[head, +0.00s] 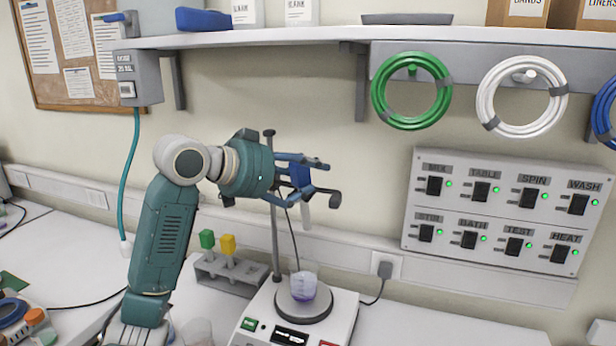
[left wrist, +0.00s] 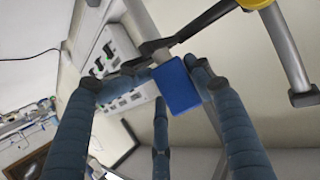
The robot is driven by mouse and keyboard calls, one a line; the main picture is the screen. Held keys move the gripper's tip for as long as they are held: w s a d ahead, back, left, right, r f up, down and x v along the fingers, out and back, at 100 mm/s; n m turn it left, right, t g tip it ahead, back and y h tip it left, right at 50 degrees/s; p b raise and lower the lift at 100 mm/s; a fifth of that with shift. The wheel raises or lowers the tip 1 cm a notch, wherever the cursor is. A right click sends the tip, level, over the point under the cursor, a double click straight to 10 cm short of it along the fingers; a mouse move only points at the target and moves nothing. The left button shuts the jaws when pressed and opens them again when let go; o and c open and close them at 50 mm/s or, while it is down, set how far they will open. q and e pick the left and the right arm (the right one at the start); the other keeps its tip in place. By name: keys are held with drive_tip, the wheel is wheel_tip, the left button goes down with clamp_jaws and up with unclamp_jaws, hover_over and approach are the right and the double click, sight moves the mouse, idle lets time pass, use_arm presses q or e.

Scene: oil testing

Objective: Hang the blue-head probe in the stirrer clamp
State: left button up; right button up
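The blue-head probe (head: 300,175) is upright in the air beside the stirrer's upright rod (head: 274,240), above the stirrer. My left gripper (head: 308,178) has its fingers closed around the blue head. In the left wrist view the blue head (left wrist: 178,86) sits between the fingertips (left wrist: 165,82). A dark clamp part (head: 335,199) shows right beside the fingers; a dark arm (left wrist: 155,47) also lies close to the head in the left wrist view. The fingers partly hide the clamp, so I cannot tell whether the probe touches it. My right gripper is out of view.
The stirrer (head: 255,318) carries a small beaker (head: 303,287) with purple liquid; a thin dark line runs down towards it. A rack (head: 225,272) with green and yellow heads stands left. A switch panel (head: 505,212) and hose coils (head: 412,91) are on the wall, under a shelf (head: 300,38).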

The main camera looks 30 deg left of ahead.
use_arm(q)
drive_tip(key=shift+a+f, duration=0.25)
drive_tip(key=shift+a, duration=0.2)
drive_tip(key=shift+s+r, duration=0.3)
drive_tip(key=shift+s, duration=0.2)
drive_tip(key=v, duration=0.7)
drive_tip(key=shift+a+f, duration=0.15)
drive_tip(key=shift+f, duration=0.05)
